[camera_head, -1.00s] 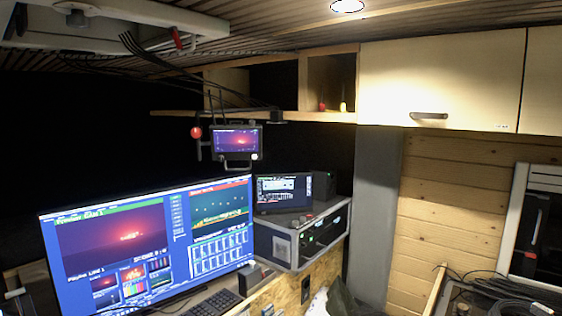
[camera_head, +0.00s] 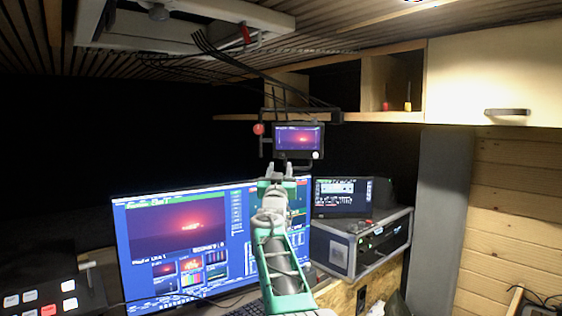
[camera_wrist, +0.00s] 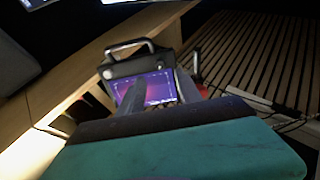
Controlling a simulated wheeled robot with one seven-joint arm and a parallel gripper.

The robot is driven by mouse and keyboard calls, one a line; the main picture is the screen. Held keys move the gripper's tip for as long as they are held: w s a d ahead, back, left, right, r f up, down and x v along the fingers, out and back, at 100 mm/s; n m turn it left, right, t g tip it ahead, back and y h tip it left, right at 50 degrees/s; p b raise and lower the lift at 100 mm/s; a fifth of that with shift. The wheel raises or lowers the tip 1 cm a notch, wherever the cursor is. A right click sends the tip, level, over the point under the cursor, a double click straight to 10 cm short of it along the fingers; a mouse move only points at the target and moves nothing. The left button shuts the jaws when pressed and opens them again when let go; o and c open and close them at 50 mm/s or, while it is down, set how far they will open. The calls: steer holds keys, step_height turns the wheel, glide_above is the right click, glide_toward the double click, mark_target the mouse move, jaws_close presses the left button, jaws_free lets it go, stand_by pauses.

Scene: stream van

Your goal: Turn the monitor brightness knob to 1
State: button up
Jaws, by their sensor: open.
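The small monitor (camera_head: 298,137) hangs in a dark frame below the shelf and shows a red-purple picture. A pale round knob (camera_head: 316,155) sits at its lower right corner; I cannot read any marking on it. A red ball-shaped knob (camera_head: 258,129) stands at its left side. My gripper (camera_head: 279,170) is raised just below the monitor's lower left part in the picture, empty, its two fingers apart. In the wrist view the small monitor (camera_wrist: 158,92) appears behind the fingers (camera_wrist: 160,88), which partly cover its screen.
A large monitor (camera_head: 170,235) stands on the desk behind my arm. A rack case (camera_head: 365,240) with a second screen (camera_head: 342,196) is to its right. Cables (camera_head: 230,62) hang from the ceiling, and a wooden shelf (camera_head: 380,117) runs beside the small monitor.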

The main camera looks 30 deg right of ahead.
mark_target(282, 156)
steer(key=p+x, duration=0.4)
steer(key=x, duration=0.1)
steer(key=shift+w+d+r, duration=0.1)
steer(key=shift+w+r, duration=0.1)
steer(key=shift+r, duration=0.1)
steer(key=shift+w+d+p, duration=0.3)
steer(key=shift+w+p, duration=0.15)
steer(key=shift+p, duration=0.05)
steer(key=shift+c, duration=0.3)
jaws_close()
